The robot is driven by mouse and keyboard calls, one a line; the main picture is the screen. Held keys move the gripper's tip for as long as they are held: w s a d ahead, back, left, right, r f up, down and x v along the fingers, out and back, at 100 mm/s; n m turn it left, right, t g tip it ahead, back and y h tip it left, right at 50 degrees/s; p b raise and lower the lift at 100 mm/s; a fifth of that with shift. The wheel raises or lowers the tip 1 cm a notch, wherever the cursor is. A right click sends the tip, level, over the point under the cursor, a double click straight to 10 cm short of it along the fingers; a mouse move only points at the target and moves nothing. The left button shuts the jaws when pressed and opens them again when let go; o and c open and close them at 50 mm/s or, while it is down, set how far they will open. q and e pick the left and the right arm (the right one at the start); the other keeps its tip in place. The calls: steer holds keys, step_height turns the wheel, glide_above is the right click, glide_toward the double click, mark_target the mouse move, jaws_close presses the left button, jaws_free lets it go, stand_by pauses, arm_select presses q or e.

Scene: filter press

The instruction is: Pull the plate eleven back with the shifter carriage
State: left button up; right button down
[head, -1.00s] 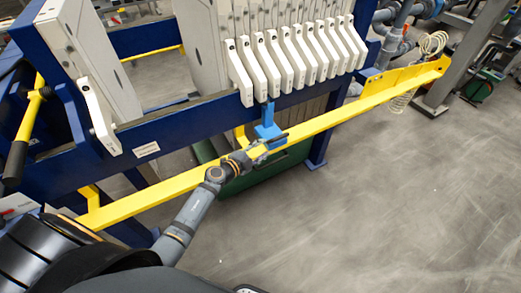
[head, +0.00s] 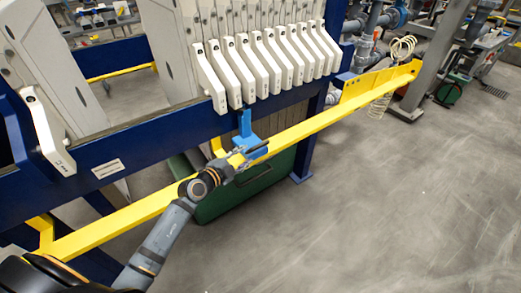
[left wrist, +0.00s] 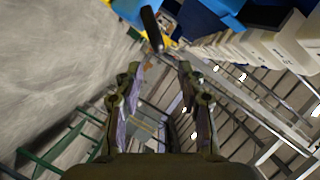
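The blue shifter carriage (head: 245,127) sits on the yellow rail (head: 310,125), its upright part just below the handles near the left end of the plate row (head: 260,65). I cannot tell which plate is eleven. My left gripper (head: 238,163) is at the carriage's near side, by its dark handle. In the left wrist view the fingers (left wrist: 159,72) stand apart with nothing between them. The dark handle (left wrist: 151,28) lies just beyond the fingertips, and the blue carriage (left wrist: 215,12) is behind it. My right gripper is out of view.
One plate with a white handle (head: 48,135) stands apart at the left, with a gap before the row. The dark blue press beam (head: 165,145) runs behind the rail. A green tray (head: 235,203) sits below. The grey floor (head: 400,200) at right is clear.

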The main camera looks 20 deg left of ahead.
mark_target(256, 149)
arm_select(q)
steer(key=b+x, duration=0.2)
steer(key=x, duration=0.7)
steer(key=shift+w+f, duration=0.2)
steer(key=shift+w, duration=0.05)
steer(key=shift+c, duration=0.2)
jaws_close()
